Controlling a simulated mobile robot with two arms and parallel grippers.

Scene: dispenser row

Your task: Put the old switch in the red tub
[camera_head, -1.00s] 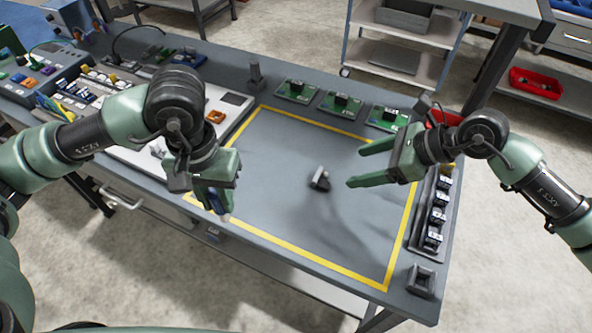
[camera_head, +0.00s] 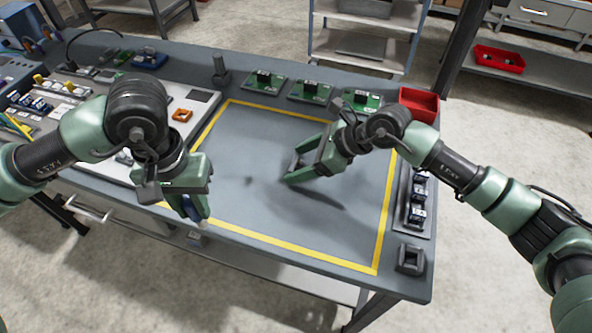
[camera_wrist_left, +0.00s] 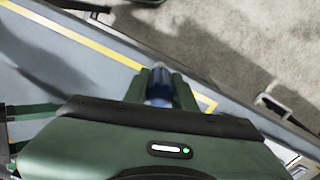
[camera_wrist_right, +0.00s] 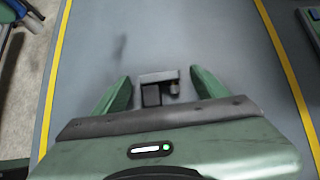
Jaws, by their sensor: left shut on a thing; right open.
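The old switch, a small dark block with a grey plate and a stub (camera_wrist_right: 158,88), lies on the grey work surface inside the yellow outline. My right gripper (camera_wrist_right: 160,74) is open, with a finger on either side of it; contact is not visible. In the head view this gripper (camera_head: 292,166) largely hides the switch. The red tub (camera_head: 419,104) stands at the bench's back right corner, behind my right arm. My left gripper (camera_head: 198,214) is shut on a blue, grey-ended tool (camera_wrist_left: 160,90) over the front left of the outline.
Several green boards with black switches (camera_head: 310,91) stand along the back edge. A rack of small switches (camera_head: 416,204) and a grey holder (camera_head: 410,259) are at the right edge. Another red bin (camera_head: 498,58) sits on a far shelf. The outlined middle is mostly clear.

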